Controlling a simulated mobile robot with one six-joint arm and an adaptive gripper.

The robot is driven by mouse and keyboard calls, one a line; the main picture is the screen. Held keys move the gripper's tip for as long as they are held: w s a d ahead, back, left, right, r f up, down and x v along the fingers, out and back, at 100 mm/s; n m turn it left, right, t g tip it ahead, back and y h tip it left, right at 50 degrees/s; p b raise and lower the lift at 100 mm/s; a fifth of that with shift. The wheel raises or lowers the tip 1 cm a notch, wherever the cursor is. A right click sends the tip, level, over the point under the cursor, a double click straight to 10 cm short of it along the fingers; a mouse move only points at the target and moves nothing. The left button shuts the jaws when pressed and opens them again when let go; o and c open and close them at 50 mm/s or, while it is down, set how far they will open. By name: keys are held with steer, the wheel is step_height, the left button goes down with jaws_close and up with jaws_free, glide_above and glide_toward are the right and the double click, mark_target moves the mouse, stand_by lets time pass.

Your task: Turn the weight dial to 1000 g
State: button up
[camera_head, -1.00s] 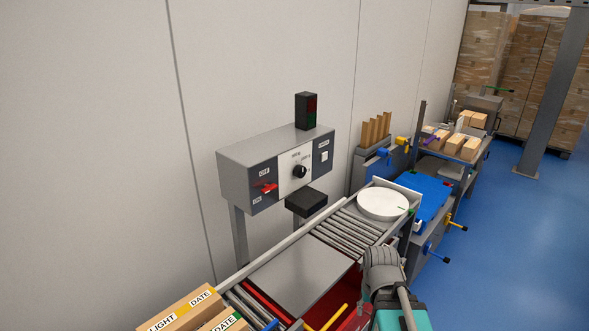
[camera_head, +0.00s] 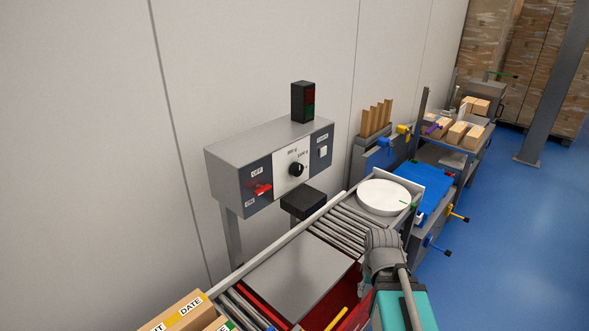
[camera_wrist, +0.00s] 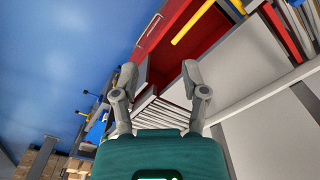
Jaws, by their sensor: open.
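The weight dial (camera_head: 296,170) is a black round knob on the white middle panel of the grey control box (camera_head: 228,160). Labels, one reading 800 g and another less clear, sit above the dial; its exact pointing is too small to read. My gripper shows in the wrist view (camera_wrist: 160,78) with its two grey fingers spread apart and nothing between them. In the head view my arm's wrist is at the lower right, over the conveyor side, apart from the box and the dial. The fingertips are hidden there.
A red OFF/ON lever (camera_head: 261,188) is left of the dial and a white button (camera_head: 323,151) is right of it. A black-cased light (camera_head: 303,102) stands on top. Below are a black block (camera_head: 303,203), a metal plate (camera_head: 300,275), rollers (camera_head: 343,228) and a white disc (camera_head: 384,197).

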steer(key=shift+o, duration=0.3)
steer(key=shift+d, duration=0.2)
steer(key=o, duration=0.4)
steer(key=shift+w+r, duration=0.15)
steer(key=shift+w, duration=0.05)
steer(key=shift+o, duration=0.3)
steer(key=shift+w+a+r+p, duration=0.2)
steer(key=shift+r+p, duration=0.1)
steer(key=shift+p, duration=0.15)
steer(key=n+t+y+p, duration=0.4)
steer(key=n+y+p, duration=0.5)
steer(key=p, duration=1.6)
glide_toward(300, 169)
step_height(300, 169, up, 2)
steer(key=d, duration=0.2)
steer(key=shift+s+a+r, duration=0.1)
steer(key=shift+s+r, duration=0.15)
steer(key=shift+s, duration=0.15)
steer(key=shift+f+b, duration=0.1)
steer(key=shift+b, duration=0.2)
steer(key=b+x, duration=0.4)
steer(key=x, duration=0.1)
steer(key=b+x, duration=0.4)
steer(key=x, duration=0.2)
steer(key=shift+f, duration=0.35)
steer(key=shift+b+x, duration=0.6)
steer(key=shift+x, duration=0.5)
